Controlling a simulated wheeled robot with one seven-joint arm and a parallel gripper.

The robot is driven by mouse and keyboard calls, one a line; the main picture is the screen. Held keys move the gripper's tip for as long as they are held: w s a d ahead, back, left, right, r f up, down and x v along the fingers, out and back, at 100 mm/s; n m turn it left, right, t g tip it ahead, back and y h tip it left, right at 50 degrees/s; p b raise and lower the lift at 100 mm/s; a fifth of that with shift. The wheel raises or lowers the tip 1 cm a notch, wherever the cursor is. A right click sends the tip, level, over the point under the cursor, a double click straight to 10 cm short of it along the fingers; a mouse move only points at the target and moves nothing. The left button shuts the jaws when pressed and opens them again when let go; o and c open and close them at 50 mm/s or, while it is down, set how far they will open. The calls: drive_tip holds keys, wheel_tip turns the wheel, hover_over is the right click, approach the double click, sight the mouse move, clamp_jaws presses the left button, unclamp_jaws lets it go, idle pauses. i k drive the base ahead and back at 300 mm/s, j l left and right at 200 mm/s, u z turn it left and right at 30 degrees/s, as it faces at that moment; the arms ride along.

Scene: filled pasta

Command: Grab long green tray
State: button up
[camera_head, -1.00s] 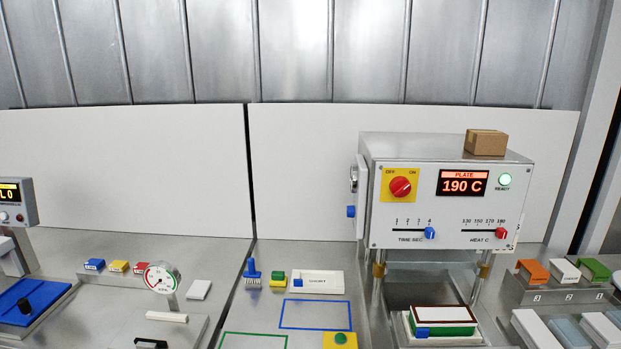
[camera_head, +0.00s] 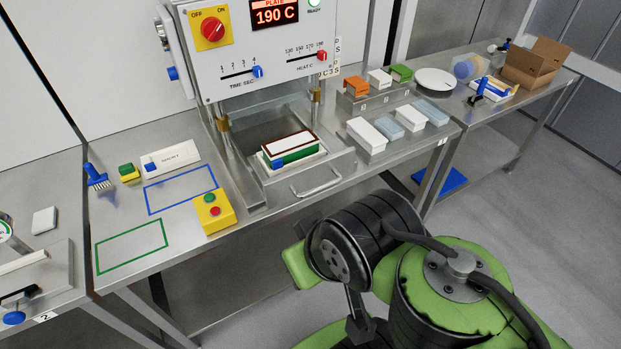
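A long, low tray (camera_head: 298,154) with green sides, a dark brown rim and a white top sits on a pale plate in the pull-out drawer of the heat press. A small blue block (camera_head: 277,164) is at its left front corner. A smaller green block (camera_head: 401,72) stands in the rack to the right, behind a row of boxes. My green and black arm is folded at the lower right, in front of the bench and apart from the tray. My gripper is not in view.
The heat press (camera_head: 245,50) reads 190 C, and its drawer handle (camera_head: 318,184) juts forward. A yellow button box (camera_head: 214,212) stands left of the drawer. Blue and green outlined areas on the bench are empty. White and grey-blue boxes (camera_head: 366,136) stand to the right.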

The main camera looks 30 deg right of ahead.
sight(292, 147)
drive_tip(key=i+l+u, duration=0.1)
drive_tip(key=l+u, duration=0.35)
drive_tip(key=l, duration=0.2)
drive_tip(key=l+u, duration=0.5)
drive_tip(key=l, duration=0.15)
drive_tip(key=l+u, duration=0.45)
drive_tip(key=l, duration=0.2)
drive_tip(key=k+l+u, duration=0.25)
drive_tip(key=l+u, duration=0.25)
drive_tip(key=l, duration=0.1)
